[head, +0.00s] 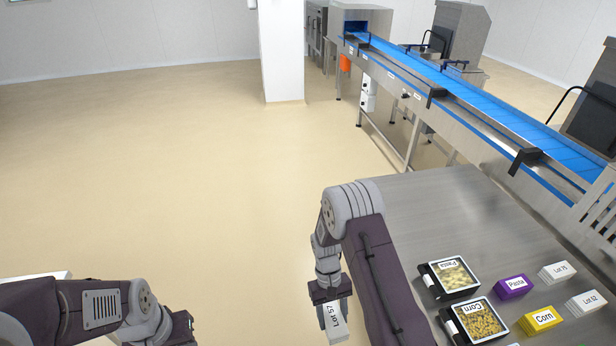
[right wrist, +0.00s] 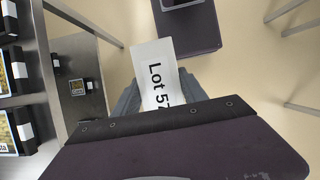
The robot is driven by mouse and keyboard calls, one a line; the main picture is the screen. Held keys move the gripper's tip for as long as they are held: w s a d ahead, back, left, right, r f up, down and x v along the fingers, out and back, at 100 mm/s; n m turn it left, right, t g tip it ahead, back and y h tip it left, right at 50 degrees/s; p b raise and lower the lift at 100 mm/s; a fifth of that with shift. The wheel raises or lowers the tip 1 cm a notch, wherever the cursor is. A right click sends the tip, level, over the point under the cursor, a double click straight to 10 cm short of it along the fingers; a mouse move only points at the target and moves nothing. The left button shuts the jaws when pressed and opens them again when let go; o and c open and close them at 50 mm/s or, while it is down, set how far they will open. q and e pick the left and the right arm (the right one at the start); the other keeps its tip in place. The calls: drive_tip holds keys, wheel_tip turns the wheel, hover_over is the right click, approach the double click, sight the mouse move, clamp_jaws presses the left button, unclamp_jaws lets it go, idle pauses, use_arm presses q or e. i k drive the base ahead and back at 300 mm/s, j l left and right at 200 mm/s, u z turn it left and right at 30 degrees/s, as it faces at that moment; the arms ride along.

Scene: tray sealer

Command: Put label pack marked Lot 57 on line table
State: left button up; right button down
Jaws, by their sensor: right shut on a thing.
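My right gripper (head: 326,300) is shut on a white label pack marked Lot 57 (head: 334,326). In the right wrist view the pack (right wrist: 156,72) sits between the fingers, its print readable but its lower end hidden by the gripper. The pack is held over the floor, left of the steel table (head: 420,207), and is apart from it. My left gripper (head: 182,328) is at the bottom left, partly cut off and dark. Its fingers cannot be made out.
On the table's near part are a Pasta tray (head: 450,277), a Corn tray (head: 474,320), a purple Pasta pack (head: 512,287), a yellow Corn pack (head: 541,320), and white packs Lot 75 (head: 557,272) and Lot 12 (head: 587,303). The table's far left part is bare. A blue conveyor (head: 470,92) runs behind.

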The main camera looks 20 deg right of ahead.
sight(441, 201)
drive_tip(key=i+j+z, duration=0.2)
drive_tip(key=i, duration=2.65)
drive_tip(key=i+l+z, duration=0.25)
drive_tip(key=i+z, duration=0.2)
drive_tip(key=i+l+z, duration=0.1)
drive_tip(key=i+z, duration=0.4)
drive_tip(key=i+j+z, duration=0.15)
drive_tip(key=i+z, duration=0.3)
drive_tip(key=i+j+z, duration=0.3)
drive_tip(key=i+z, duration=0.15)
drive_tip(key=i, duration=0.15)
drive_tip(key=i+j+z, duration=0.5)
drive_tip(key=i+l+z, duration=0.3)
drive_tip(key=z, duration=0.15)
drive_tip(key=i+l+z, duration=0.2)
drive_tip(key=z, duration=0.25)
drive_tip(key=i+z, duration=0.9)
drive_tip(key=i+j+z, duration=0.2)
drive_tip(key=z, duration=0.25)
drive_tip(key=i, duration=0.1)
